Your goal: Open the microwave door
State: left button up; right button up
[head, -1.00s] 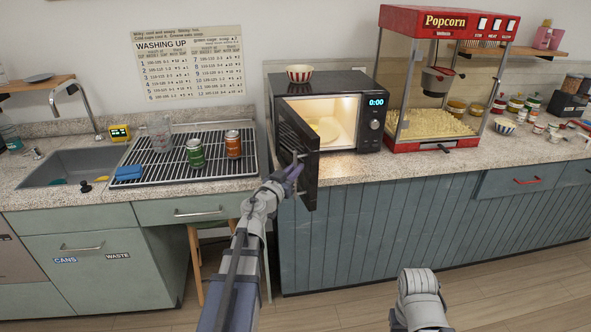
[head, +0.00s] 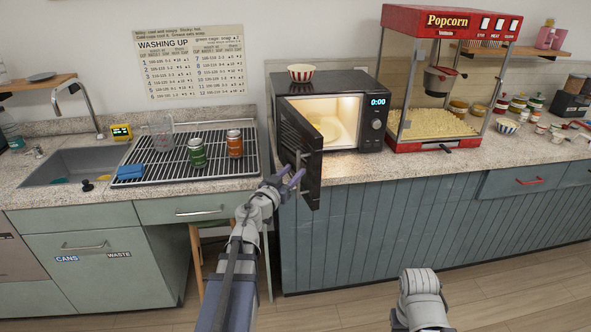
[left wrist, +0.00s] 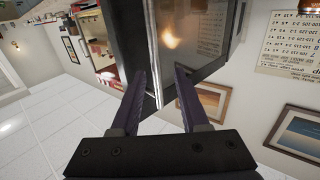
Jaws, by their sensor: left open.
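The black microwave (head: 345,87) stands on the counter with its door (head: 301,145) swung well open toward me, hinged on the left. Its lit inside shows a pale round plate. My left gripper (head: 289,178) is open at the outer face of the door, by the handle (head: 299,172) near its free edge. In the left wrist view, the two dark fingers (left wrist: 162,98) are spread, with the door's edge and handle (left wrist: 153,50) just beyond and between them. I cannot tell whether a finger touches the handle. Only a grey part of my right arm shows; its gripper is not in view.
A striped bowl (head: 301,73) sits on top of the microwave. A red popcorn machine (head: 445,22) stands close on its right. Left are a drying rack (head: 150,180) with green and orange cans, and a sink (head: 75,165). A stool (head: 197,262) stands below the counter.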

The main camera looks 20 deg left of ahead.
pick_arm(q)
jog(key=s, duration=0.4)
jog(key=shift+s+a, duration=0.1)
jog(key=shift+s, duration=0.2)
jog(key=s+d+f+n+g+y+p, duration=0.1)
jog(key=s+d+f+g+y, duration=0.15)
jog(key=d+f+g, duration=0.35)
jog(key=s+d+f+n+g+y+p, duration=0.1)
jog(key=s+d+f+n+g+y, duration=0.15)
jog(key=d+f+g, duration=0.45)
jog(key=s+d+f+m+g+h, duration=0.1)
jog(key=s+d+f+m+g, duration=0.1)
jog(key=s+d, duration=0.5)
jog(key=s+d+f+m+g+h, duration=0.2)
jog(key=s+d+f+m, duration=0.3)
jog(key=s+d, duration=0.3)
jog(key=shift+d+g, duration=0.6)
